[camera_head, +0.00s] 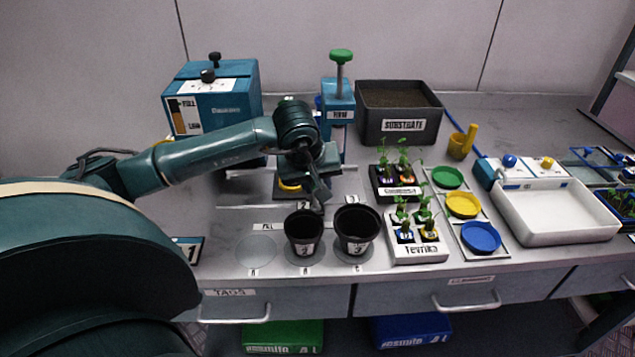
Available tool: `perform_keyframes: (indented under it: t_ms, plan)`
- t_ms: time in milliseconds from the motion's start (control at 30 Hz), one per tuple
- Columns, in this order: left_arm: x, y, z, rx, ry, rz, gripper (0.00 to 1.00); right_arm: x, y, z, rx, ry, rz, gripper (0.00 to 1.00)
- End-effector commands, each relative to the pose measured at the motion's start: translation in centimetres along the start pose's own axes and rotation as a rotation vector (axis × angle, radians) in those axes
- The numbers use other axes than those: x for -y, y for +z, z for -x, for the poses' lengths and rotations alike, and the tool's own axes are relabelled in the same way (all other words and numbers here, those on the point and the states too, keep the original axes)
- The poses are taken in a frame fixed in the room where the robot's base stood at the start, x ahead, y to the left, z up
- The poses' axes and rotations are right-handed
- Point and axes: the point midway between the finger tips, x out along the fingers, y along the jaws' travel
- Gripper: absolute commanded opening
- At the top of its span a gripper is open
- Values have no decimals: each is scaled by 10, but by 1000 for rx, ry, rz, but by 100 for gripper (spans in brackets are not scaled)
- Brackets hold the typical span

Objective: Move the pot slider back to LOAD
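The pot slider (284,193) appears to be the dark plate with a yellow ring on the rail area behind the pots. My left arm and gripper cover much of it. My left gripper (319,198) points down at the slider's right side, just behind the two black pots. I cannot tell whether it touches the slider or whether its fingers are open or shut. The LOAD mark cannot be made out. A teal press (338,108) with a green knob stands behind the gripper. My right gripper is not in view.
Black pots (304,245) and (355,246) stand on round spots in front; the spot to their left is empty. A teal box (235,90) stands back left, a substrate bin (390,130) back right. Seedling trays (418,254), coloured dishes (481,238) and a white tray (555,236) fill the right.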

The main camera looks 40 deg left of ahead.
Motion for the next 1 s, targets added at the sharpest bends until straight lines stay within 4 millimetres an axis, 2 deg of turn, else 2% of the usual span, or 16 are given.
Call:
perform_keyframes:
  t_ms: [100,333,467,567,800,1000]
  plan:
    - [0,0,0,-1,-1,-1,37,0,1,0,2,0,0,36]
    - [0,0,0,-1,-2,-2,37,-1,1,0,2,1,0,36]
    - [0,-1,10,-4,0,-3,37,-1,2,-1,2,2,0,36]
    - [0,-1,26,-7,0,-4,37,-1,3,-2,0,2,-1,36]
    - [0,-1,81,-7,1,-2,37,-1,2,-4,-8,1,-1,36]
    - [-1,-1,116,-4,2,-2,37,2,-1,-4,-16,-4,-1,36]
